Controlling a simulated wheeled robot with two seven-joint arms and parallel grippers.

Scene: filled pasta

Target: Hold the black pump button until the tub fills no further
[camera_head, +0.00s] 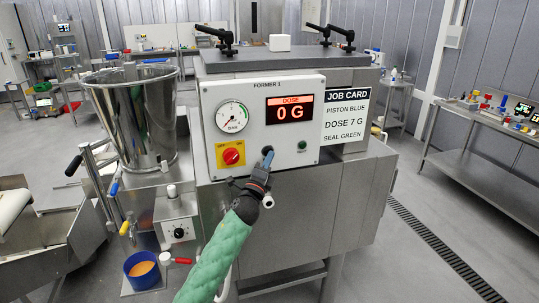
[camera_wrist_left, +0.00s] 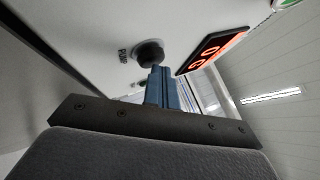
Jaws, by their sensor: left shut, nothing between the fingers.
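The black pump button (camera_wrist_left: 150,53) sticks out of the white panel beside the word PUMP in the left wrist view. My left gripper (camera_wrist_left: 160,70) is shut and empty, its blue fingertips right at the button's edge; whether they press it I cannot tell. In the head view my left gripper (camera_head: 267,157) reaches the lower middle of the panel (camera_head: 222,172) and mostly covers the button. A blue tub (camera_head: 143,284) with orange filling stands at lower left, below a dial box. My right gripper is not in view.
The dose display (camera_head: 290,109) reads 0 G. A job card (camera_head: 346,106) says dose 7 G. A steel hopper (camera_head: 142,122) stands left.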

